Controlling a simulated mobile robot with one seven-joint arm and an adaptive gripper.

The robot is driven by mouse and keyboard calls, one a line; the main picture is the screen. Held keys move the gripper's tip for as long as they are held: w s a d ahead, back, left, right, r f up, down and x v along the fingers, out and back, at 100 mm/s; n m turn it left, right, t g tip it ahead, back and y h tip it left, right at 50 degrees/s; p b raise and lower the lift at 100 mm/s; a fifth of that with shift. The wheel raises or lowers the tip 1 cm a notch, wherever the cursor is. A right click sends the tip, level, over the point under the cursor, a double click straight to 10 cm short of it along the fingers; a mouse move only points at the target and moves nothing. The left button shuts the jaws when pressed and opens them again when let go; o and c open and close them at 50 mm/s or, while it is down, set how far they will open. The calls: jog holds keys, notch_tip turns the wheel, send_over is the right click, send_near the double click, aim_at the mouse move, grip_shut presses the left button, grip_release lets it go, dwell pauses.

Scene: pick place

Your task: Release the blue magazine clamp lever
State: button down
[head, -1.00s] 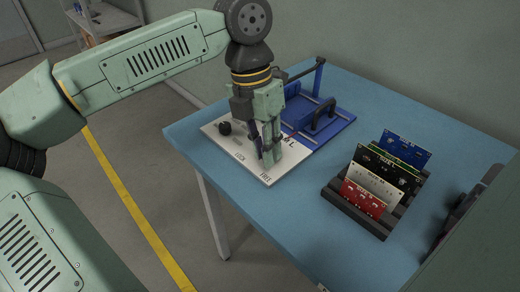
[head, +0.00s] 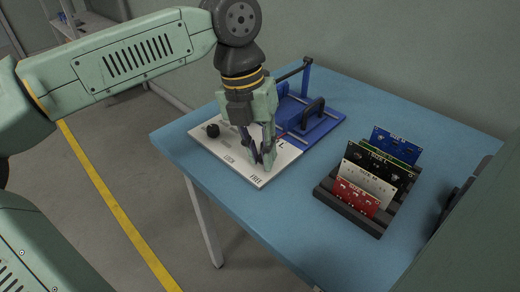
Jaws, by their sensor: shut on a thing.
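A white panel (head: 210,146) marked LOCK and FREE lies at the left of the blue magazine fixture (head: 324,127). My gripper (head: 260,161) points down over the front of this panel, close to the FREE label. It is shut on the clamp lever, a slim dark part that is mostly hidden between and behind the fingers. The lever's pivot and exact angle cannot be made out. The fixture has a blue plate, an upright post with a dark bar and a black handle (head: 313,112).
A black knob (head: 213,130) stands on the panel's left part. A dark rack (head: 347,208) with several upright circuit boards stands to the right on the blue table (head: 255,220). A dark object is partly visible at the right edge. The table's front middle is clear.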

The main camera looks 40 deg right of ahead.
jog(key=c, duration=1.5)
grip_release()
jog(key=r, duration=0.4)
jog(key=w+r, duration=0.1)
jog(key=r, duration=0.3)
jog(key=w+a+r, duration=0.1)
jog(key=r, duration=0.3)
jog(key=shift+a, duration=0.1)
jog(key=shift+f, duration=0.1)
